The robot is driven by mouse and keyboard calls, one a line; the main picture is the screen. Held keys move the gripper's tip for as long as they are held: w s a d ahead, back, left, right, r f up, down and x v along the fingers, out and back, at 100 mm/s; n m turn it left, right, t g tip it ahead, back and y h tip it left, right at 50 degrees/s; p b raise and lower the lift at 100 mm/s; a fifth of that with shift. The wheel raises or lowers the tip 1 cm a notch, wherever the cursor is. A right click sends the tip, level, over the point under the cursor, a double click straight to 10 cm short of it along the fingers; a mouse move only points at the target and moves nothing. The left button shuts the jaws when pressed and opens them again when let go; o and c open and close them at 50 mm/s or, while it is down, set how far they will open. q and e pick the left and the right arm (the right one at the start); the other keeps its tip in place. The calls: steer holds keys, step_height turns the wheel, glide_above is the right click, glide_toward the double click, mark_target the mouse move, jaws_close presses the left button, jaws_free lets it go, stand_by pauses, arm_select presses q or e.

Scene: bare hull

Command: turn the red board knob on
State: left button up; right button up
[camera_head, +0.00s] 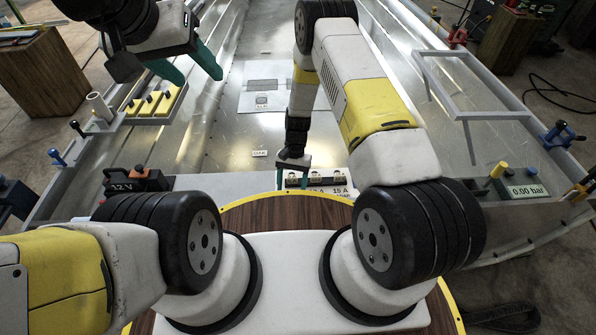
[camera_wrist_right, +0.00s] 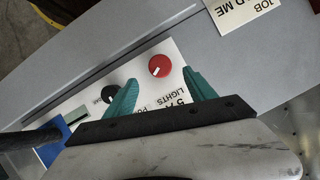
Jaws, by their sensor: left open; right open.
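The red board knob (camera_wrist_right: 159,66) is round with a white mark and sits on a white panel (camera_wrist_right: 148,90) with printed labels, including LIGHTS. My right gripper (camera_wrist_right: 160,78) is open, with its teal fingertips on either side of the knob in the picture; I cannot tell whether they touch it. A black knob (camera_wrist_right: 110,93) is beside the left finger. In the head view my right gripper (camera_head: 293,172) points down at the panel's left end, and the red knob cannot be made out there. My left gripper (camera_head: 200,79) is open and empty, raised at the upper left.
A 12 V box (camera_head: 136,180) stands left of the panel and a 0.00 bar gauge box (camera_head: 519,184) far right. A grey frame (camera_head: 470,85) stands at the right. The hull floor (camera_head: 225,130) between is mostly clear.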

steer(key=x, duration=0.7)
steer(key=shift+s+f, duration=0.1)
steer(key=shift+f, duration=0.1)
